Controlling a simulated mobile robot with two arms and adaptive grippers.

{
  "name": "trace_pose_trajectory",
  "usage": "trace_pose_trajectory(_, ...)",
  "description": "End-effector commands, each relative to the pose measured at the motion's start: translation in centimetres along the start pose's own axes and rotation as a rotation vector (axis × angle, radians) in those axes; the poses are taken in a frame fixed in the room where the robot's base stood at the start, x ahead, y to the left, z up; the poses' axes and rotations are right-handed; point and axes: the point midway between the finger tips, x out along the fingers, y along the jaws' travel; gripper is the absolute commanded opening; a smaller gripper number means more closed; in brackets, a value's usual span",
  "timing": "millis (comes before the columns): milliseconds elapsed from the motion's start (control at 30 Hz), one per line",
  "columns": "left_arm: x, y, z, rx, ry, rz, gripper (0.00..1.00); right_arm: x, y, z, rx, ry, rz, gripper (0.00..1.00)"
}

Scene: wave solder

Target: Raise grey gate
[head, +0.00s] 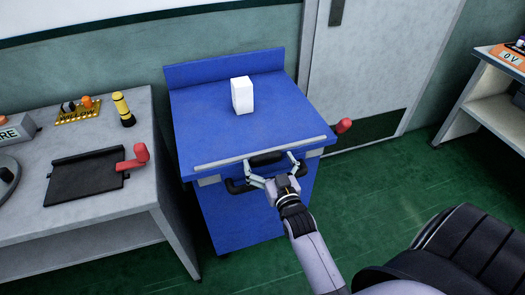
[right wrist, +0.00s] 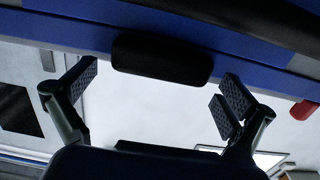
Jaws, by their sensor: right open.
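A light grey bar (head: 230,159), which looks like the gate, lies low along the front edge of the blue cart's top. A black handle (head: 266,158) sits at the middle of the cart's front, just below the bar. My right gripper (head: 271,168) is open at that handle, a finger on either side. In the right wrist view the black handle (right wrist: 160,58) lies ahead of the gap between the spread fingers (right wrist: 157,88), with space on both sides. I cannot tell whether they touch it. My left gripper is not in view.
A white block (head: 242,95) stands on the blue cart (head: 195,115). A red knob (head: 343,126) sticks out at its right. The left bench (head: 60,215) bears a black plate (head: 85,177), a red knob (head: 134,158) and a yellow-black cylinder (head: 122,108).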

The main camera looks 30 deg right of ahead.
Motion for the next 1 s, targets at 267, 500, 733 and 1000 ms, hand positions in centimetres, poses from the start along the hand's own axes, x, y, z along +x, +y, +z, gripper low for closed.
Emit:
trace_pose_trajectory(267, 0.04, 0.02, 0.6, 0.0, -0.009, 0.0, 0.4, -0.07, 0.03, 0.0, 0.0, 0.0, 0.001, 1.0)
trace_pose_trajectory(500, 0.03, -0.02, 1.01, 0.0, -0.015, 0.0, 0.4, -0.06, 0.02, -0.01, 0.0, 0.0, 0.001, 0.9)
trace_pose_trajectory(733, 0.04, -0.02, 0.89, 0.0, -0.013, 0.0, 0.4, -0.05, 0.02, -0.02, 0.0, 0.0, 0.001, 0.75)
trace_pose_trajectory(1000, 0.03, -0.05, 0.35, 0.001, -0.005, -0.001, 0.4, -0.05, 0.01, -0.04, 0.0, 0.001, 0.001, 0.57)
